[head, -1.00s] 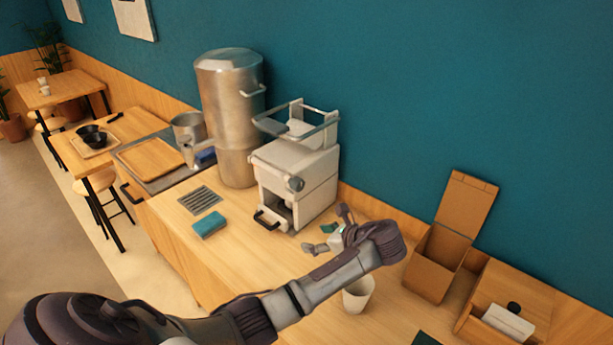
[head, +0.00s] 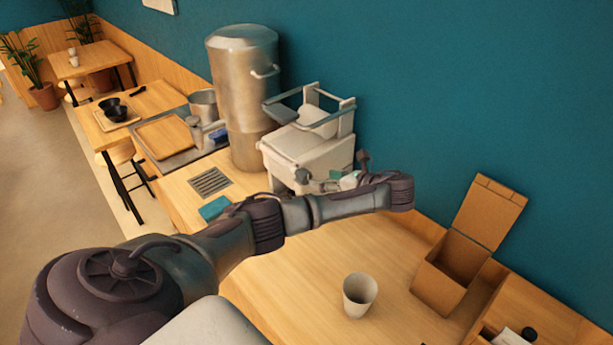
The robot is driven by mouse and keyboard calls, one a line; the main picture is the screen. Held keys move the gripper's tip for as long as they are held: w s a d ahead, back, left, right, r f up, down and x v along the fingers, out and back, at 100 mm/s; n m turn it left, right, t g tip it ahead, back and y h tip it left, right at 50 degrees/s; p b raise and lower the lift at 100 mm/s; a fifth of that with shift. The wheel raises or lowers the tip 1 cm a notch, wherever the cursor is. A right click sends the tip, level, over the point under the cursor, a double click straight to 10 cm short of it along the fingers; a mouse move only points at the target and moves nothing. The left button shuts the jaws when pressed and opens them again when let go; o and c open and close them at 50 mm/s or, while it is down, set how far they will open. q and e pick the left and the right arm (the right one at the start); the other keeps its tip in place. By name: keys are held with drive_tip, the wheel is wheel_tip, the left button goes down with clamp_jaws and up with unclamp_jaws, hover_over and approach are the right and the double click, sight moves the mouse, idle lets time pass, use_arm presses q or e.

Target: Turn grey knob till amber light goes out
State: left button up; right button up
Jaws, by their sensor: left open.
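A white machine (head: 306,147) stands on the counter against the teal wall. Its grey knob (head: 302,175) shows on the front, partly covered by my left gripper. My left gripper (head: 336,172) is open in front of the machine, with one finger near the knob and the other further right and higher. I cannot tell whether the finger touches the knob. I see no amber light; the machine's lower front is hidden behind my left arm. My right gripper is not in view.
A tall metal container (head: 243,95) stands just left of the machine. A white cup (head: 359,295) and an open cardboard box (head: 447,265) are to the right. A teal sponge (head: 214,208) lies by a drain grate (head: 210,181). The counter around the cup is clear.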

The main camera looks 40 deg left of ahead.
sight(308, 177)
use_arm(q)
drive_tip(key=x, duration=0.1)
drive_tip(key=b+x, duration=0.1)
drive_tip(key=shift+a+f, duration=0.25)
drive_tip(key=shift+f, duration=0.15)
drive_tip(key=a+p, duration=0.1)
drive_tip(key=a, duration=0.1)
drive_tip(key=shift+s+a+f+p, duration=0.1)
drive_tip(key=shift+s+a+p, duration=0.15)
drive_tip(key=shift+a+p, duration=0.15)
drive_tip(key=shift+x, duration=1.15)
drive_tip(key=shift+f, duration=0.1)
drive_tip(key=shift+c, duration=1.7)
drive_tip(key=shift+w, duration=0.1)
drive_tip(key=c, duration=0.8)
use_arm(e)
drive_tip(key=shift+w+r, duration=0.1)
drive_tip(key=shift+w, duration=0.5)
